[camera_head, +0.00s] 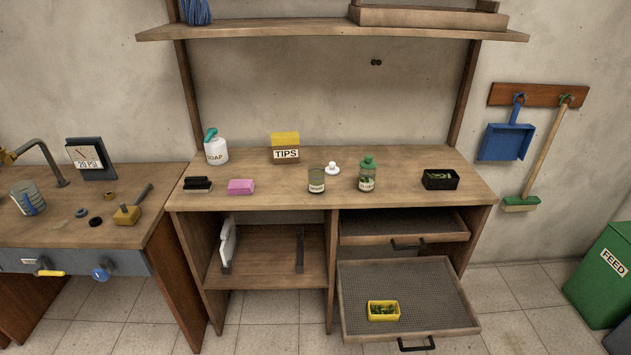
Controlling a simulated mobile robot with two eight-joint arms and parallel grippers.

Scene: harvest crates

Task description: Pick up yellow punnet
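The yellow punnet (383,318) is a small open tub with green produce inside. It sits upright in the pulled-out lower drawer (453,318), toward the drawer's front and left of its dark handle. Nothing covers it. Neither of my grippers shows in the head view.
The upper drawer (455,237) is also partly out, above the back of the lower one. A black punnet (440,187) with green contents, jars, a soap bottle (216,151), a pink sponge (241,187) and a tips box (285,155) stand on the bench. A green feed bin (596,290) is at right.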

